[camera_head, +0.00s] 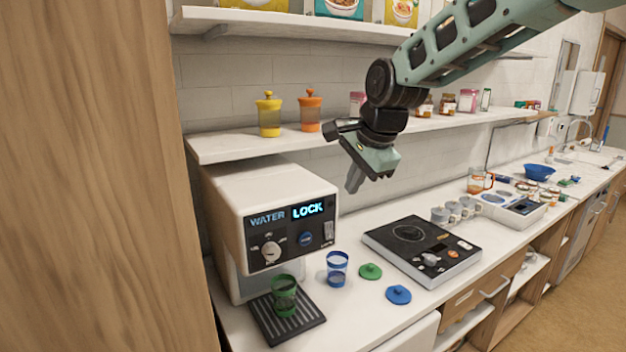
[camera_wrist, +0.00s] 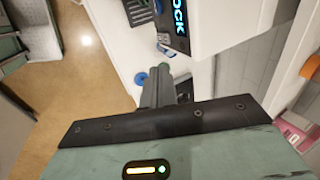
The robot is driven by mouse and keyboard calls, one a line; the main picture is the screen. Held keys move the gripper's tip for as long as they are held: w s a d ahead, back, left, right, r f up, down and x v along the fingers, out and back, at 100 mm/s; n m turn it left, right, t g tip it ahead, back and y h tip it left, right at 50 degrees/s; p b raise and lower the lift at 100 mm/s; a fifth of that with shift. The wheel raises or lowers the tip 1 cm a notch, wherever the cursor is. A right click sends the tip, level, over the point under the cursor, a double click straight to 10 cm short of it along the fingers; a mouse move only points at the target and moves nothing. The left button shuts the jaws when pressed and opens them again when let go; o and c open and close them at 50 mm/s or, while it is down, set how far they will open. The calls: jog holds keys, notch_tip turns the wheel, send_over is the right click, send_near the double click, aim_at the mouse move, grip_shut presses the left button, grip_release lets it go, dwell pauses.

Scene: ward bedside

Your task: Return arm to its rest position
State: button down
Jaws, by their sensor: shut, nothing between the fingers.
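My arm reaches in from the upper right in the head view. My gripper (camera_head: 354,184) hangs in the air in front of the shelf, to the right of the water dispenser and above the counter. Its fingers are shut and hold nothing. In the wrist view my gripper (camera_wrist: 160,72) also shows closed fingers, with the counter beyond them. No object touches it in either view.
The water dispenser (camera_head: 265,220) reads LOCK, with a green cup (camera_head: 285,296) on its drip tray. A blue cup (camera_head: 337,268), green lid (camera_head: 370,271), blue lid (camera_head: 398,294) and cooktop (camera_head: 422,249) stand on the counter. The shelf (camera_head: 245,146) holds several jars close to my arm.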

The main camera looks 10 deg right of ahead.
jog(key=s+a+f+n+g+b, duration=0.1)
jog(key=s+a+f+n+b, duration=0.1)
jog(key=s+a+f+n, duration=0.45)
jog(key=s+a+f+n+g+b, duration=0.2)
jog(key=s+f+n+b, duration=0.15)
jog(key=s, duration=0.55)
jog(key=s+f+n+g+b, duration=0.1)
jog(key=s+f+n, duration=0.4)
jog(key=s, duration=0.3)
jog(key=s+d+f+n+g+h+b, duration=0.1)
jog(key=s+f+n+b, duration=0.1)
jog(key=s+f+n, duration=0.3)
jog(key=s+n, duration=0.2)
jog(key=s, duration=0.2)
jog(key=shift+s, duration=0.3)
jog(key=shift+f, duration=0.1)
